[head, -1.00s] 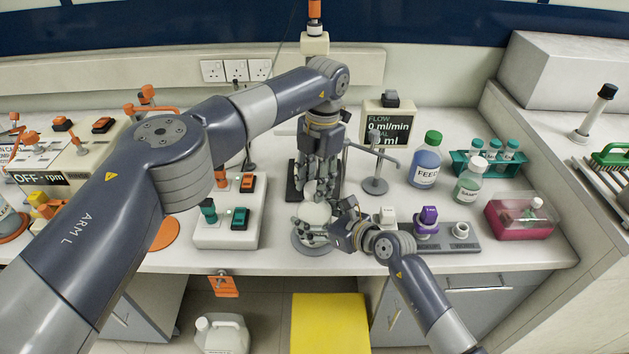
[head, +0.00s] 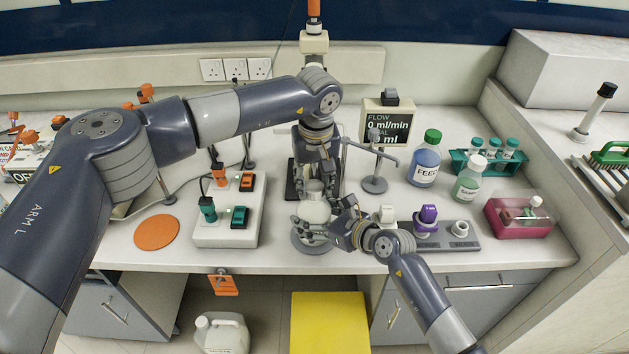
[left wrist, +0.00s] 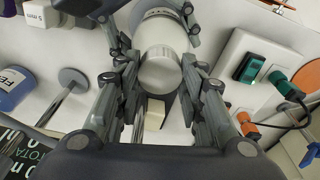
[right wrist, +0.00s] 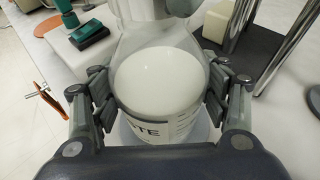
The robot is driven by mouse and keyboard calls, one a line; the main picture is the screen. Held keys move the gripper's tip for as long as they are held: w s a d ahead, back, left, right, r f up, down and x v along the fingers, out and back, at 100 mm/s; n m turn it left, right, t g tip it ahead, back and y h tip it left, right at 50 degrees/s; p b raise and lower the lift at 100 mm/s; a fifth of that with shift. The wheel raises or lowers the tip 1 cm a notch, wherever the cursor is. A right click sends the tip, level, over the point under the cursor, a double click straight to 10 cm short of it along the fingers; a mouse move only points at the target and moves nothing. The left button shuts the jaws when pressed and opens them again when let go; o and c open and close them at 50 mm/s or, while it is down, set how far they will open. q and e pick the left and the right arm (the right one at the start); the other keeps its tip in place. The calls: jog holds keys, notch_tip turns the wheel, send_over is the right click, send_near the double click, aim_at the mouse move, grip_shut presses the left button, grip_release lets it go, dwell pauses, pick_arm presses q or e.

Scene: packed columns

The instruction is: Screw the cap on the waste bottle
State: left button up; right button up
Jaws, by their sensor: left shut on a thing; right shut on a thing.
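The waste bottle (head: 314,209), clear with white contents, stands upright on a round grey base at the bench's front middle. My right gripper (head: 346,224) is shut on its body from the right; the right wrist view shows the fingers on both sides of the bottle (right wrist: 160,80). My left gripper (head: 315,172) is above the bottle, pointing down, shut on the pale cap (head: 314,187). The left wrist view shows the cap (left wrist: 160,72) between the fingers. The cap is at the bottle's mouth; whether its thread is engaged is hidden.
A switch box (head: 229,224) with green and orange switches is to the left. A stand (head: 375,184) and the blue FEED bottle (head: 425,165) are to the right. A grey block (head: 445,243) with a purple-topped piece lies close to my right arm.

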pick_arm(q)
jog(key=m, duration=0.5)
jog(key=shift+a+m+h, duration=0.1)
jog(key=shift+m+h, duration=0.2)
jog(key=m, duration=0.4)
jog(key=shift+m+h, duration=0.3)
jog(key=shift+m, duration=0.1)
jog(key=o, duration=0.7)
jog(key=shift+r, duration=2.25)
